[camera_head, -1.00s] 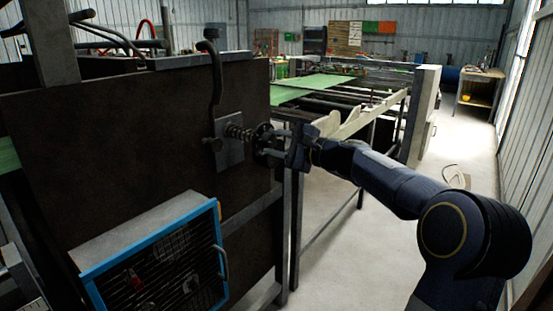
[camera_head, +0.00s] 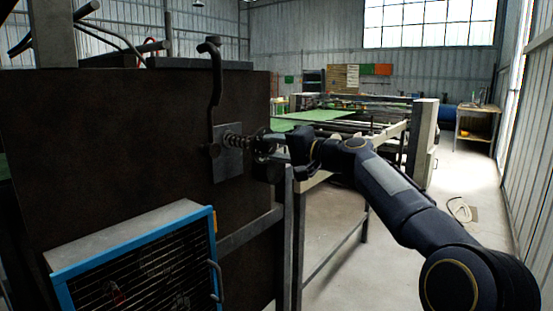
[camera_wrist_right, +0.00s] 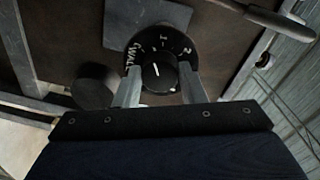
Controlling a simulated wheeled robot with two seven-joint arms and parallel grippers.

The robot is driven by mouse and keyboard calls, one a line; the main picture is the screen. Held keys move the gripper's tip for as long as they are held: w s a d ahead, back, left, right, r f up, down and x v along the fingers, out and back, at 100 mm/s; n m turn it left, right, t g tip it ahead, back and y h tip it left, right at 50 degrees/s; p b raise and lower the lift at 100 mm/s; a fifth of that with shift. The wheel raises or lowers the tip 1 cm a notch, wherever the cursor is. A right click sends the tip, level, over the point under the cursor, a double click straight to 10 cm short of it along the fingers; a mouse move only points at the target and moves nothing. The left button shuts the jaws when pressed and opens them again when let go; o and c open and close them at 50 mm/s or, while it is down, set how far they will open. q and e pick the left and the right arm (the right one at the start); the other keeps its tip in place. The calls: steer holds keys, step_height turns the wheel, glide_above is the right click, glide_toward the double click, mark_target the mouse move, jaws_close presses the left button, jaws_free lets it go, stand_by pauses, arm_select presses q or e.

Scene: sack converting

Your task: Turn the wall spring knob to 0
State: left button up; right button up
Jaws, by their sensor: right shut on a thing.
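The wall spring knob (camera_wrist_right: 159,70) is a round black knob with a white pointer mark, on a black dial (camera_wrist_right: 133,52) lettered WALL with white numbers, 1 and 2 among them. I cannot tell exactly which number the pointer meets. In the head view the coiled spring (camera_head: 235,141) runs from a grey plate (camera_head: 229,167) on the dark panel towards the knob, which my gripper partly hides. My right gripper (camera_head: 279,146) comes from the right; in the wrist view its fingers (camera_wrist_right: 160,84) are shut on the knob, one on each side. My left gripper is not in view.
A bent dark lever (camera_head: 216,85) rises beside the spring. A blue-framed grille box (camera_head: 140,262) sits below on the dark panel (camera_head: 90,150). Metal legs and rails stand under the knob. A machine bed with a green sheet (camera_head: 312,116) lies behind.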

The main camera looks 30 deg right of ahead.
steer(key=shift+f+n+b, duration=0.1)
steer(key=shift+n+b, duration=0.4)
steer(key=shift+n, duration=0.2)
steer(key=o, duration=1)
steer(key=shift+s, duration=0.1)
steer(key=b+v, duration=0.1)
steer(key=v, duration=0.6)
steer(key=shift+s+d, duration=0.1)
steer(key=shift+s, duration=0.2)
